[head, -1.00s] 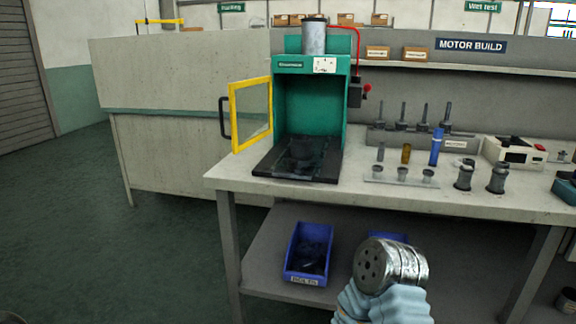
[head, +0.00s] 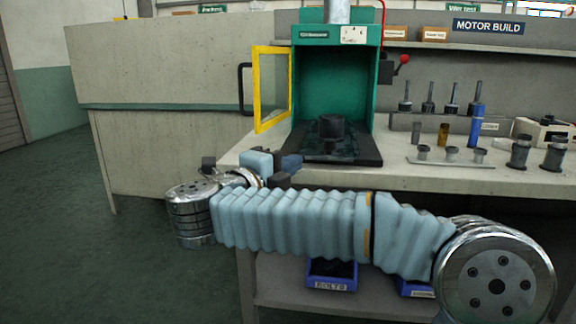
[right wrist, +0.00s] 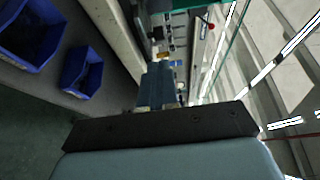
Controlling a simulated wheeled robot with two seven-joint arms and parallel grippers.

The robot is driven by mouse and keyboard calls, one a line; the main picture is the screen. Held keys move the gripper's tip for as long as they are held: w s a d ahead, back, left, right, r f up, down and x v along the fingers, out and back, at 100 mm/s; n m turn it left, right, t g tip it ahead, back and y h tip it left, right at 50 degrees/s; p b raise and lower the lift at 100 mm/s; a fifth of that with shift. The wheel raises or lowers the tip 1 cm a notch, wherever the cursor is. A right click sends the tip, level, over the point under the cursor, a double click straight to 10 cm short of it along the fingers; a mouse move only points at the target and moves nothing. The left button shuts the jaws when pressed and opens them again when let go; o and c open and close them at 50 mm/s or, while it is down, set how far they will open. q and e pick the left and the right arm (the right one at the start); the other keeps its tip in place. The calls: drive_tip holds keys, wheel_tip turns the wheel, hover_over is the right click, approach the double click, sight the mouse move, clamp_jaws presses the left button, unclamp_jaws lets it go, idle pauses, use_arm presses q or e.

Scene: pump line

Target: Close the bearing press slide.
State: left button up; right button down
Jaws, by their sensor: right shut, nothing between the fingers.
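The green bearing press (head: 335,85) stands on the bench with its front open. Its black slide plate (head: 350,157) sticks out toward me from the press's base. A dark round part (head: 331,130) sits on the slide. The yellow-framed guard door (head: 257,90) stands swung open to the left. My right gripper (head: 290,163) is shut and empty at the slide's front left corner; I cannot tell whether it touches. In the right wrist view its blue-grey fingers (right wrist: 160,85) are together. My left gripper is not in view.
A rack with several dark shafts (head: 430,123) and a tray of small parts (head: 450,160) lie right of the press. Blue bins (head: 332,275) are on the shelf below. The bench's front edge runs behind my right arm. A grey partition (head: 170,100) stands at the left.

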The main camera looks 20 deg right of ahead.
approach(322, 149)
drive_tip(key=d, duration=0.1)
drive_tip(key=d+r, duration=0.1)
drive_tip(key=d, duration=0.1)
drive_tip(key=s+d+r, duration=0.1)
drive_tip(key=shift+d+r, duration=0.2)
drive_tip(key=shift+r, duration=0.05)
drive_tip(key=shift+w+d+r+p, duration=0.15)
drive_tip(key=shift+w+d+p, duration=0.05)
drive_tip(key=shift+w+p, duration=0.2)
drive_tip(key=w+d+p, duration=0.1)
drive_tip(key=w, duration=0.1)
drive_tip(key=w+d+p, duration=0.2)
drive_tip(key=w, duration=0.1)
drive_tip(key=shift+w+d, duration=0.25)
drive_tip(key=shift+w, duration=0.1)
drive_tip(key=shift+w+d, duration=0.15)
drive_tip(key=shift+w, duration=0.1)
